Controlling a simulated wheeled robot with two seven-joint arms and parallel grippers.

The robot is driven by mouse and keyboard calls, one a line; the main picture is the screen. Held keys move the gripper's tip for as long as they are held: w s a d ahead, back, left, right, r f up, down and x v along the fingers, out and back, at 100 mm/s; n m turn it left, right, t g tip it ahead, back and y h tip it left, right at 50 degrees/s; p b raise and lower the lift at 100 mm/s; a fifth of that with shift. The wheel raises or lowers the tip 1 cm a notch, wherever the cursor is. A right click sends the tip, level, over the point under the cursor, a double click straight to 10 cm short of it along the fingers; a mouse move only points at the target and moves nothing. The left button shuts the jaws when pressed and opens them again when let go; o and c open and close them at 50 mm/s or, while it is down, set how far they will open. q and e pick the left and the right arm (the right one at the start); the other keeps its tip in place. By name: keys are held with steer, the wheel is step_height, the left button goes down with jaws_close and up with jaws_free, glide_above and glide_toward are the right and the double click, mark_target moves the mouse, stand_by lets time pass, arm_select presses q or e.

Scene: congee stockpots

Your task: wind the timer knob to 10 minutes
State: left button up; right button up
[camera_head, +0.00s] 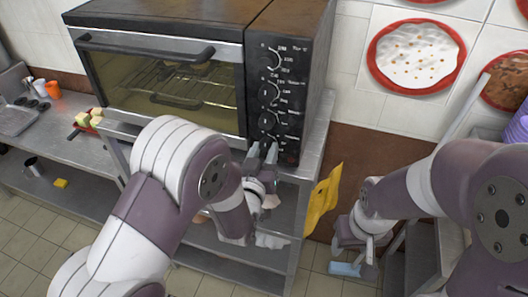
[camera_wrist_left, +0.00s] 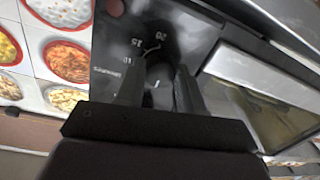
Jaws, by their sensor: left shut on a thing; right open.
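The toaster oven (camera_head: 165,18) stands on a steel table, with a black control panel on its right side. My left gripper (camera_head: 263,152) is at the lowest part of that panel, shut on the timer knob, which the fingers mostly hide in the head view. In the left wrist view the dark timer knob (camera_wrist_left: 159,76) sits between the two fingers of my left gripper (camera_wrist_left: 158,88). A short white mark shows on it. Printed numbers including 10, 15 and 20 lie around it. My right gripper (camera_head: 357,242) is open, low at the right, away from the oven.
Three other knobs, the lowest of them visible (camera_head: 267,121), line the panel above the gripper. A yellow cloth (camera_head: 323,201) hangs at the table's right side. Food pictures (camera_head: 417,56) cover the wall. An orange cup (camera_head: 53,88) stands on the left counter.

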arm_select(q)
steer(key=shift+f+m+b, duration=0.2)
steer(key=shift+m+b, duration=1.1)
steer(key=m+b, duration=0.3)
steer(key=m, duration=0.1)
steer(key=shift+m, duration=0.3)
steer(key=m+b, duration=0.3)
steer(key=m, duration=0.1)
steer(key=shift+a+m+h, duration=0.1)
steer(key=shift+m+h, duration=0.2)
steer(key=shift+m, duration=0.1)
steer(key=shift+r+m+b, duration=0.1)
steer(key=shift+m+b, duration=1.05)
steer(key=shift+m, duration=1.15)
steer(key=shift+h, duration=0.3)
steer(key=o, duration=1)
steer(key=shift+o, duration=0.2)
